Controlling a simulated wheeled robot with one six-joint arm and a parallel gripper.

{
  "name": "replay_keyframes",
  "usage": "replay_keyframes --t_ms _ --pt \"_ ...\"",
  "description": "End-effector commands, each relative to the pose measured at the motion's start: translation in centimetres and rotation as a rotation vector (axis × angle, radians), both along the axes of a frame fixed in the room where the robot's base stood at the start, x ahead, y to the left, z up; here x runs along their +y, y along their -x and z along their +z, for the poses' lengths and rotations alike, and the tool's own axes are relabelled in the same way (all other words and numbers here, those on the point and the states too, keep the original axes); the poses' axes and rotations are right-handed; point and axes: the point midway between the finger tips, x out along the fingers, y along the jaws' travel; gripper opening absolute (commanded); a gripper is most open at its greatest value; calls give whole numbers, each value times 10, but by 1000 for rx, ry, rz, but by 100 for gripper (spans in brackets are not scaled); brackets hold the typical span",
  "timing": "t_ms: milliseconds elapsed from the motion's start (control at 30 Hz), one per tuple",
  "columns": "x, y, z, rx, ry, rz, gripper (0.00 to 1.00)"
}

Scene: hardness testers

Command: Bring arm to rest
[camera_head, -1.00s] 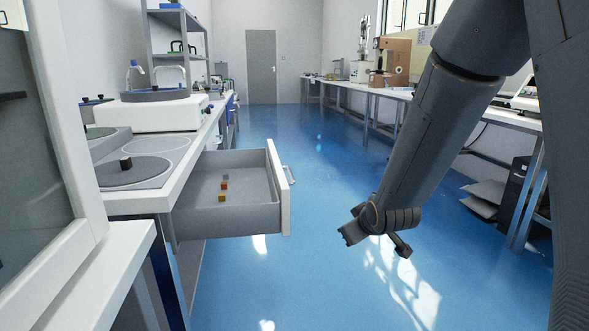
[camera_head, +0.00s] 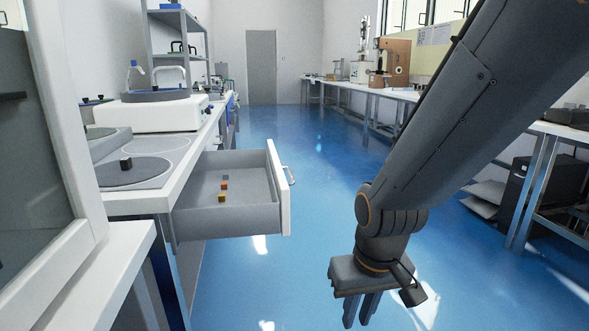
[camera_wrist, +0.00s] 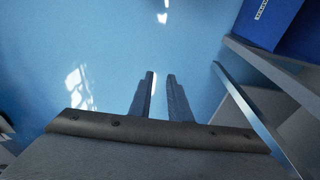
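My gripper (camera_head: 361,310) hangs low over the blue floor, right of the open drawer and apart from it, fingers pointing down. In the wrist view, its two fingers (camera_wrist: 161,85) stand parallel with a narrow gap between them. Floor shows through the gap and nothing is held. My arm (camera_head: 450,130) slants from the upper right down to the gripper.
The open drawer (camera_head: 284,200) sticks out from the left bench and holds small cubes (camera_head: 223,190). A black cube (camera_head: 126,163) lies on the bench top. A long bench (camera_head: 395,93) runs along the right. The floor between is clear.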

Motion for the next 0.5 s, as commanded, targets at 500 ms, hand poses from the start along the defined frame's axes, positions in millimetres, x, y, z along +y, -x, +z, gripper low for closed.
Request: replay_keyframes --t_ms 500 --pt "108 77 7 102 7 319 17"
